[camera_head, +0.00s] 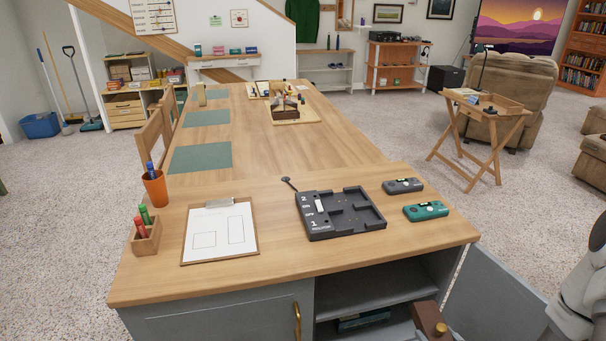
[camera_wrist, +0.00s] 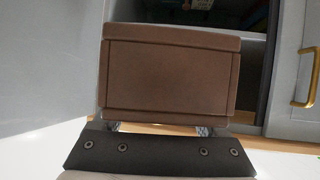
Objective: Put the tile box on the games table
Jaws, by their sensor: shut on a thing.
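The tile box (camera_wrist: 170,75) is a brown box with a framed face, large in the wrist view. My gripper (camera_wrist: 160,129) is shut on it at its near edge. In the head view, the brown box (camera_head: 430,321) with a brass knob shows at the bottom edge, below the counter top and in front of the open cabinet. My gripper's fingers are hidden there. A long wooden table (camera_head: 300,150) runs back from the counter, with green mats and a game set at its far end. The frames do not say whether this is the games table.
The cabinet door (camera_head: 505,298) stands open at the right. The counter (camera_head: 280,265) carries a clipboard (camera_head: 220,232), dark tray (camera_head: 340,212), two small devices (camera_head: 426,211), an orange cup (camera_head: 155,188) and a marker holder (camera_head: 146,236). A folding tray table (camera_head: 468,100) stands at the right. The long table's middle is clear.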

